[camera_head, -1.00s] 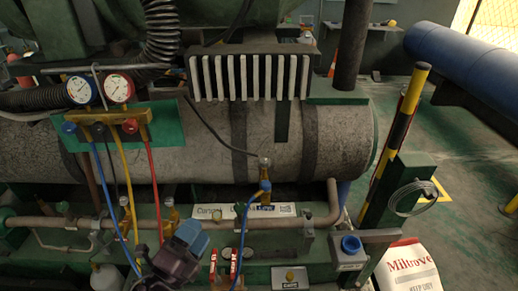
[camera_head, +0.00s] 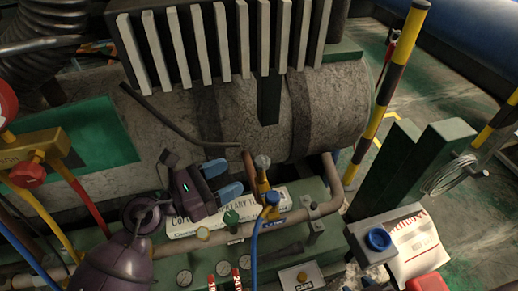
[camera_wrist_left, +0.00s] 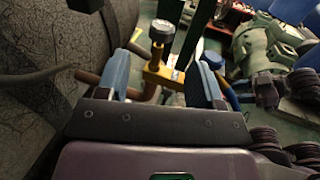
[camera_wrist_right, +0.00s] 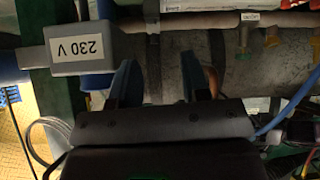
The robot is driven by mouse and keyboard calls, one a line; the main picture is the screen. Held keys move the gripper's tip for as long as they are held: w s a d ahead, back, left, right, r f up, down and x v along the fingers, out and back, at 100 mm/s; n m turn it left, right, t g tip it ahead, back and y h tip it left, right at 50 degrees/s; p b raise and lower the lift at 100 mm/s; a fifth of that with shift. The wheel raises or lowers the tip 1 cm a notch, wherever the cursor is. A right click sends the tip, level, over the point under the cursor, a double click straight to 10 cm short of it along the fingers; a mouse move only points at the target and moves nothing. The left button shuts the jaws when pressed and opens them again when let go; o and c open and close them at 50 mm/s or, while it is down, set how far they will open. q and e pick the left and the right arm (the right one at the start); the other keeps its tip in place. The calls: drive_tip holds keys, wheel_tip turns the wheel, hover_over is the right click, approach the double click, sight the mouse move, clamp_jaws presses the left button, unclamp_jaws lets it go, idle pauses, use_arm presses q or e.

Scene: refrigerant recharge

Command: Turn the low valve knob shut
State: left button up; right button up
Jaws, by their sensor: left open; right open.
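A grey round knob (camera_head: 262,161) sits on top of a yellow valve (camera_head: 263,181), with a blue hose fitting (camera_head: 272,198) at its side. My left gripper (camera_head: 229,178) is open and empty just left of the valve, its blue fingers pointing towards it. In the left wrist view the knob (camera_wrist_left: 161,28) and yellow valve (camera_wrist_left: 157,73) show between the spread fingers, beyond the tips and apart from them. My right gripper (camera_wrist_right: 157,62) is open and empty in the right wrist view; I do not make it out in the head view.
A finned block (camera_head: 215,45) and a large grey cylinder (camera_head: 335,105) stand behind the valve. A pipe (camera_head: 330,178) runs close beside it. A blue hose (camera_head: 254,245) hangs below. A red manifold knob (camera_head: 27,174) is at left. A 230 V box (camera_wrist_right: 84,50) is near my right gripper.

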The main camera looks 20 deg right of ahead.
sight(255, 166)
use_arm(q)
drive_tip(key=x, duration=0.8)
drive_tip(key=shift+d+b, duration=0.35)
drive_tip(key=shift+d, duration=0.05)
drive_tip(key=shift+x, duration=0.9)
use_arm(e)
drive_tip(key=shift+s+d+f, duration=0.1)
drive_tip(key=shift+s+f, duration=0.25)
drive_tip(key=shift+f, duration=0.05)
use_arm(q)
drive_tip(key=shift+c, duration=0.4)
